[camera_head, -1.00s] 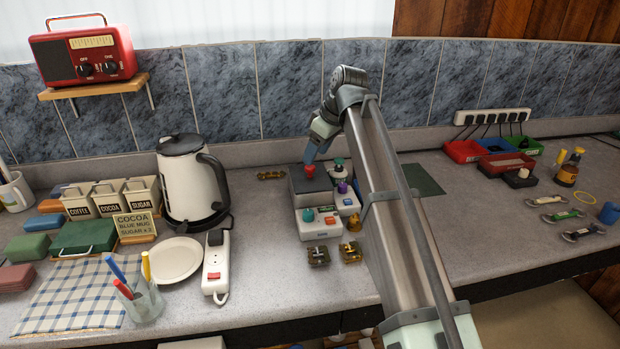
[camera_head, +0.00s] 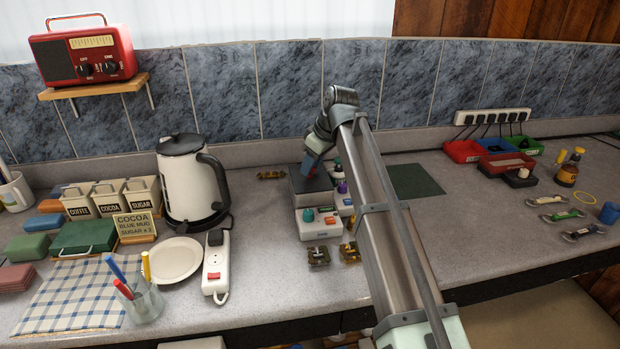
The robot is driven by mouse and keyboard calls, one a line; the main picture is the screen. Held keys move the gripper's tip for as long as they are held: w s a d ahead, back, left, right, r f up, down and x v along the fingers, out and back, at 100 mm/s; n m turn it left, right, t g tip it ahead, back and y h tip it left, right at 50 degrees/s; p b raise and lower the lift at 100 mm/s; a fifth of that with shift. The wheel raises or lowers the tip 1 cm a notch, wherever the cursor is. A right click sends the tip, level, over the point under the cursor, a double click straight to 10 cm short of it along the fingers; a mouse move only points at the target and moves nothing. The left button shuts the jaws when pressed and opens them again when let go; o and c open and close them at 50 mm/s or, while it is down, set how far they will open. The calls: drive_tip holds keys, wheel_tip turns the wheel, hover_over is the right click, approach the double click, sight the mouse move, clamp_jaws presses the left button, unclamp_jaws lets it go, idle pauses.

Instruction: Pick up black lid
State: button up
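The clearest black lid (camera_head: 180,144) sits on top of the white kettle (camera_head: 186,190), left of my arm. My gripper (camera_head: 309,169) points down over the dark grey box (camera_head: 309,184) behind the control boxes, well to the right of the kettle. Its fingers are small and partly hidden, so their opening is unclear. I see nothing clearly held in it.
Control boxes (camera_head: 319,228) with coloured knobs stand in front of the grey box. A power strip (camera_head: 215,265) and white plate (camera_head: 173,260) lie in front of the kettle. Canisters (camera_head: 108,200) stand left of it.

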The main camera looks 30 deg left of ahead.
clamp_jaws()
drive_tip(key=shift+r, duration=0.1)
